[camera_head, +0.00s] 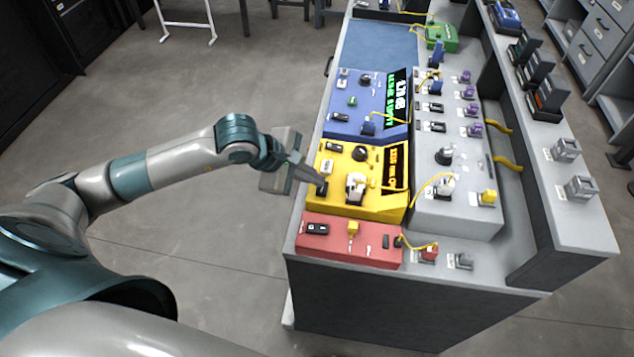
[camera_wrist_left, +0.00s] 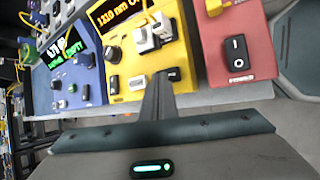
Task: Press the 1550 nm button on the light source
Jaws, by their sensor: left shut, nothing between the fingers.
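The light source is the yellow box (camera_head: 375,207) on the bench, and its display reads about 1310 nm in the left wrist view (camera_wrist_left: 113,14). Its front edge holds a dark switch (camera_head: 334,147), a white button (camera_head: 328,165) and a black button (camera_head: 321,188); their labels are too small to read. My left gripper (camera_head: 317,182) is shut and empty, its fingertips at this front edge. In the left wrist view its fingers (camera_wrist_left: 159,82) lie between the white button (camera_wrist_left: 137,83) and the black button (camera_wrist_left: 174,74). I cannot tell whether they touch either. My right gripper is out of view.
A blue box (camera_head: 345,116) with a green display stands beyond the yellow one, and a red box (camera_head: 345,243) on the near side. A grey panel (camera_head: 460,205) with connectors and yellow cables lies to the right. Open floor (camera_head: 240,75) is left of the bench.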

